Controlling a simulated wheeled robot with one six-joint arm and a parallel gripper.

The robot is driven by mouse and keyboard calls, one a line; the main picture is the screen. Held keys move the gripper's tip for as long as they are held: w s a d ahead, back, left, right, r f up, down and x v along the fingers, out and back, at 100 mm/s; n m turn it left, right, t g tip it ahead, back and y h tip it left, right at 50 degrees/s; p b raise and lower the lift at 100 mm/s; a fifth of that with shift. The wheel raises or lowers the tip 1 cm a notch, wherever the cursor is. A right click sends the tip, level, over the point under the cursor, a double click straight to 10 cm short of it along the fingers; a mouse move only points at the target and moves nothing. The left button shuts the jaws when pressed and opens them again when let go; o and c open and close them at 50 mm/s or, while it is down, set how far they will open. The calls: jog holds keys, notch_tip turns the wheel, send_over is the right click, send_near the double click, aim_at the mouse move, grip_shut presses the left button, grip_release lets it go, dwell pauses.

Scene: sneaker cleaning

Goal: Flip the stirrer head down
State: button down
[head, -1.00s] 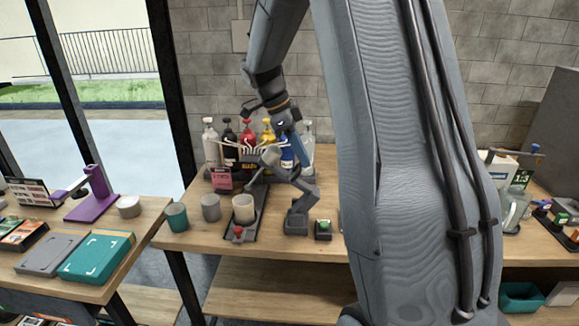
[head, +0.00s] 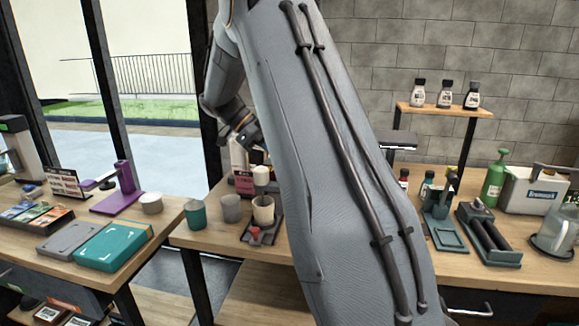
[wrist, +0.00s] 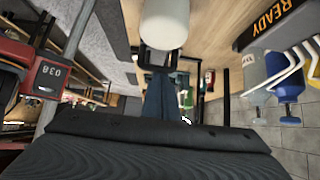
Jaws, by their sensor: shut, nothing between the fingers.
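The stirrer (head: 250,240) stands on the wooden table, its dark base partly hidden behind my arm. A pale cup (head: 263,213) sits on this base, with a red knob (head: 254,233) in front. A whitish cylinder, apparently the stirrer head (head: 261,175), shows above the cup. My gripper (head: 256,142) is just above it, partly hidden by my arm. In the wrist view, my shut, empty fingers (wrist: 160,85) point toward a white cylinder (wrist: 165,24), apparently the same head. I cannot tell whether they touch it or how far it is tilted.
Grey (head: 230,207) and teal (head: 196,214) cups stand left of the stirrer. My arm covers the table's middle.

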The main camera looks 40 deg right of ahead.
jog(key=shift+w+a+f, duration=0.4)
jog(key=shift+a+f, duration=0.2)
jog(key=shift+d, duration=0.1)
jog(key=shift+r, duration=0.15)
jog(key=shift+s+d+r, duration=0.1)
jog(key=shift+d+r, duration=0.1)
jog(key=shift+r, duration=0.1)
jog(key=r, duration=0.1)
jog(key=s+d+r+p, duration=0.1)
jog(key=r+p, duration=0.1)
jog(key=r, duration=0.1)
jog(key=shift+s+d, duration=0.25)
jog(key=shift+s, duration=0.05)
jog(key=w+a+b, duration=0.1)
jog(key=w+a, duration=0.1)
jog(key=w+a+r+b, duration=0.1)
jog(key=w+a, duration=0.1)
jog(key=w+a+r+b, duration=0.1)
jog(key=w+a, duration=0.1)
jog(key=shift+w, duration=0.3)
